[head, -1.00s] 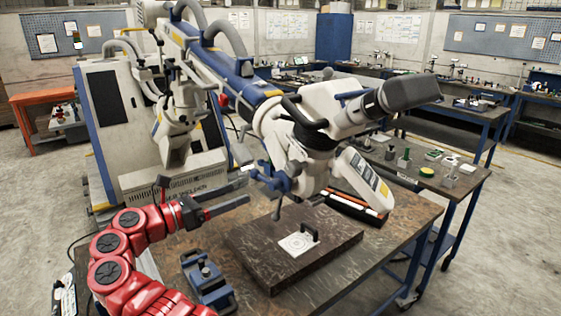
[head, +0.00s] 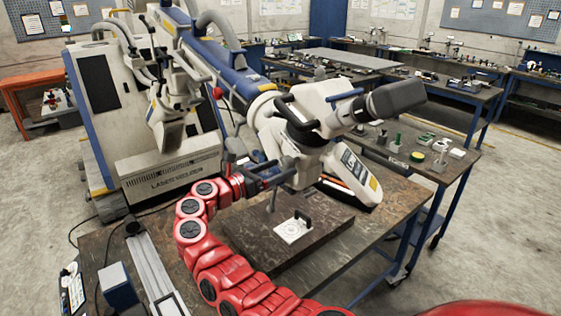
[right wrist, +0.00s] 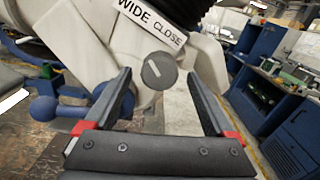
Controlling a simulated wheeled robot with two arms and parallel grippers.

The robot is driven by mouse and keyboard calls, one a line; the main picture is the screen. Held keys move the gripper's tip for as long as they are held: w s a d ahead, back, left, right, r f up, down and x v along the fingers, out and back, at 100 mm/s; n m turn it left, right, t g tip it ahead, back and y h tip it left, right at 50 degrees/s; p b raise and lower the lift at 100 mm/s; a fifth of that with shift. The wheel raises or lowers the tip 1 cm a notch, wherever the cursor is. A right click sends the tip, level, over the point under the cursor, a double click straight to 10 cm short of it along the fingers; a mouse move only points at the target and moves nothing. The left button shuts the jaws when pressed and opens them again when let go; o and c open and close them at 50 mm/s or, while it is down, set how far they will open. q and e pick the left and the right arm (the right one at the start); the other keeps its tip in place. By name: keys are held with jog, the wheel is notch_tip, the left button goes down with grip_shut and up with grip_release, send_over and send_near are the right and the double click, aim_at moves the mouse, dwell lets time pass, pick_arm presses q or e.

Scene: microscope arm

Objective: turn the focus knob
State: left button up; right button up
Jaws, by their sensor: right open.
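The microscope head (head: 357,172) hangs on a jointed arm above the bench, white and grey with dark eyepieces. In the right wrist view, a small dark grey round knob (right wrist: 159,70) with a pale line mark sits on its white housing, below a label reading "WIDE CLOSE". My right gripper (head: 272,176) is at the left side of the microscope head. In the right wrist view my right gripper (right wrist: 165,100) is open, with the knob showing between its fingers and no clear contact. The knob cannot be made out in the head view. My left gripper is out of view.
A blue ball handle (right wrist: 43,108) sticks out left of the fingers. A dark stone slab (head: 255,240) with a white target plate (head: 293,229) lies on the bench below. A laser welder cabinet (head: 165,175) stands behind on the left.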

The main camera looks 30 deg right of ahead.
jog(key=shift+d, duration=0.5)
jog(key=c, duration=1.4)
jog(key=shift+o, duration=0.2)
jog(key=shift+f+b, duration=0.2)
jog(key=shift+b, duration=0.25)
jog(key=m+b, duration=0.2)
jog(key=b, duration=0.5)
jog(key=m+b, duration=0.3)
jog(key=b, duration=0.4)
jog(key=shift+w+a+f, duration=0.1)
jog(key=shift+w+f, duration=0.05)
jog(key=shift+r+m+b, duration=0.3)
jog(key=shift+m+b, duration=0.7)
jog(key=shift+b, duration=0.4)
jog(key=o, duration=1.4)
jog(key=shift+c, duration=0.2)
